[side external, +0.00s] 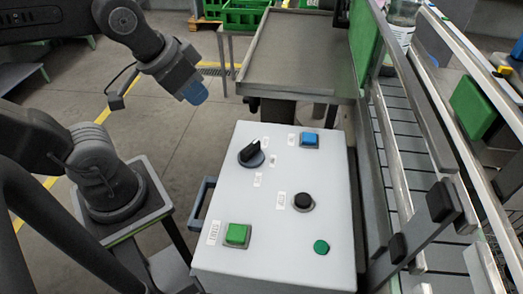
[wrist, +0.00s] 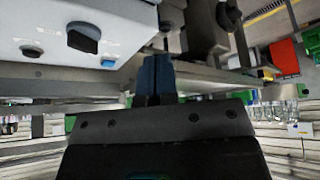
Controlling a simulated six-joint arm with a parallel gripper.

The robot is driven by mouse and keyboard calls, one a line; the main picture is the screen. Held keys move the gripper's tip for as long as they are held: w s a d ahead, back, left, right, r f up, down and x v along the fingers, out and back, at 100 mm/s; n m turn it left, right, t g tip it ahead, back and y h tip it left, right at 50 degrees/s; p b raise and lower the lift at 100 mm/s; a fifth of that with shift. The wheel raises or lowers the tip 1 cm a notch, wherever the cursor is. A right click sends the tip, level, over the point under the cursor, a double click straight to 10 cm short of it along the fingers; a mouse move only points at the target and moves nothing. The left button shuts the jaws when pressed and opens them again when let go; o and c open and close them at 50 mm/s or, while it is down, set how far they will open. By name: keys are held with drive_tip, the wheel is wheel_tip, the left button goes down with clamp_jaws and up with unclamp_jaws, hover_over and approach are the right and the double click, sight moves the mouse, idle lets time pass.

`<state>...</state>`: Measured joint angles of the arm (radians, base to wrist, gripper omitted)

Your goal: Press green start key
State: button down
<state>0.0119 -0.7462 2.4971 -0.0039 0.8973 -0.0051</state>
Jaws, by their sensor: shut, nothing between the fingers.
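The green start key (side external: 237,234) is a square green button at the front left corner of the top of a light grey control box (side external: 300,262), with a START label beside it. My gripper (side external: 196,93) has blue fingertips and hangs up and left of the box in the side external view, well apart from the key. In the wrist view my gripper (wrist: 156,58) shows its blue fingers together, with nothing between them. The green key cannot be made out in the wrist view.
The box also carries a black rotary knob (side external: 251,154), a blue button (side external: 309,140), a black button (side external: 303,202) and a round green button (side external: 321,247). A handle (side external: 203,200) juts from its left side. A metal tray (side external: 298,52) stands behind; a conveyor (side external: 402,150) runs along the right.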

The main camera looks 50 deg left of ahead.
drive_tip(key=d+r+m+h, duration=0.2)
drive_tip(key=d+r+h, duration=0.15)
drive_tip(key=d, duration=0.85)
drive_tip(key=r+m+g+h, duration=0.1)
drive_tip(key=m+g+h, duration=0.1)
drive_tip(key=h, duration=0.1)
hover_over(240, 230)
drive_tip(key=shift+f, duration=4.4)
drive_tip(key=shift+f, duration=0.1)
drive_tip(key=shift+f, duration=0.3)
drive_tip(key=shift+r, duration=0.15)
